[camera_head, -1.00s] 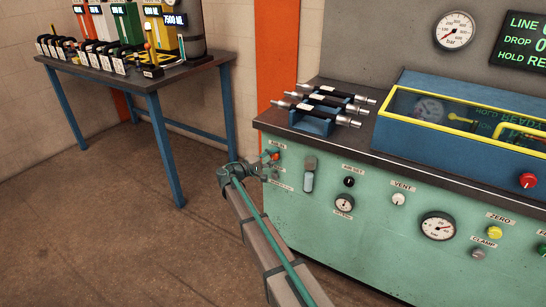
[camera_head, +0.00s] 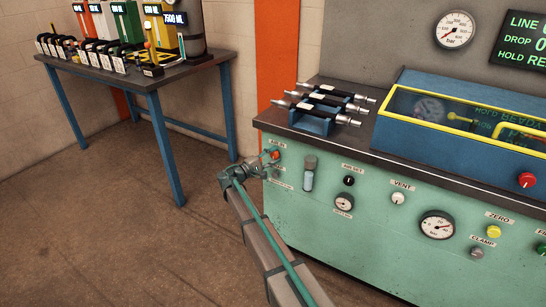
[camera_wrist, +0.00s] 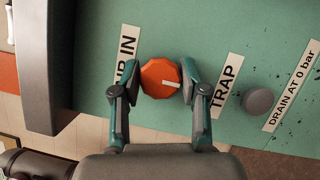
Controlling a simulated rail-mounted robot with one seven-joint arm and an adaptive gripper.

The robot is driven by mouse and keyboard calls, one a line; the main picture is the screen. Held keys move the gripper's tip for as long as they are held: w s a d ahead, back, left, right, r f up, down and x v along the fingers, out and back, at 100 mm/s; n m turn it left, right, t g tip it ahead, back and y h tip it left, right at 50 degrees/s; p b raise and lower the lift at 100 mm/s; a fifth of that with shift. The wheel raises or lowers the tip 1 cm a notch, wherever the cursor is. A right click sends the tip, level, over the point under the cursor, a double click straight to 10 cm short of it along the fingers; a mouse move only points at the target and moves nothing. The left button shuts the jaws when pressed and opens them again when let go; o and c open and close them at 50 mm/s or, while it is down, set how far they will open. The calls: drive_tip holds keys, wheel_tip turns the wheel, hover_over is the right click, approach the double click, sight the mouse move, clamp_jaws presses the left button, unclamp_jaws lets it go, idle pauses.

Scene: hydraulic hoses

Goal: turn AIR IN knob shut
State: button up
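The AIR IN knob (camera_wrist: 158,80) is orange and faceted, with a white pointer mark toward the right in the wrist view. It also shows on the green panel in the head view (camera_head: 274,155). My gripper (camera_wrist: 161,76) faces the panel with one finger on each side of the knob. The fingers are apart, with narrow gaps at most beside the knob; contact is not clear. In the head view my gripper (camera_head: 262,167) is just left of and below the knob. The AIR IN label (camera_wrist: 125,68) is partly covered by the left finger.
Beside the right finger is the TRAP label (camera_wrist: 227,86), then a grey knob (camera_wrist: 258,101) and a DRAIN label (camera_wrist: 292,86). A sight glass (camera_head: 309,173) is right of the knob. Hose fittings (camera_head: 318,115) lie on the bench top. A table (camera_head: 150,78) stands at left.

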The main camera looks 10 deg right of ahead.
drive_tip(key=o, duration=0.3)
drive_tip(key=v, duration=1.2)
idle(0.3)
